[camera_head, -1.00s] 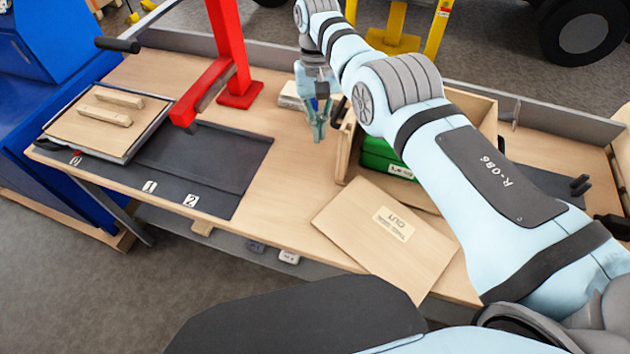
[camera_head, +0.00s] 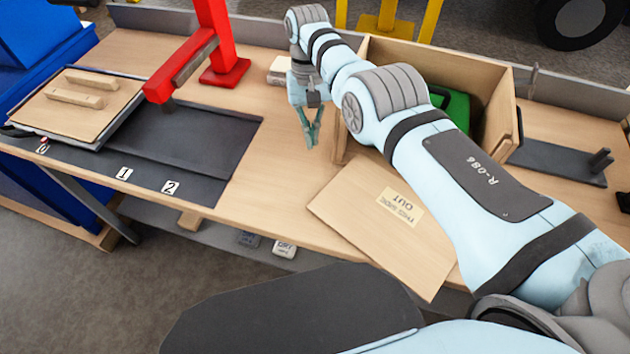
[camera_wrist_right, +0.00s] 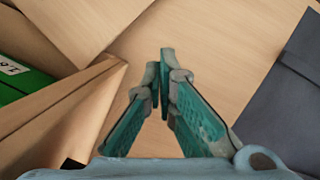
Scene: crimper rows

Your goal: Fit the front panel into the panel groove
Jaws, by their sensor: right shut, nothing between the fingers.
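The front panel (camera_head: 365,240) is a flat wooden board with a label reading "OUT". It lies on the table in front of the wooden crate (camera_head: 505,110), over the table's front edge. A corner of the panel also shows in the right wrist view (camera_wrist_right: 85,20). The crate's front is turned toward the panel; its groove is hidden by my right arm. My right gripper (camera_head: 313,143) is shut and empty above the table, left of the crate and beyond the panel. In the right wrist view its fingertips (camera_wrist_right: 165,65) meet over bare wood. My left gripper is not in view.
A green case (camera_head: 456,112) sits inside the crate. A dark mat (camera_head: 200,145) with numbered marks lies left, with a wooden lid board (camera_head: 80,110) on a tray. A red press (camera_head: 182,70) overhangs the mat. The table between mat and panel is clear.

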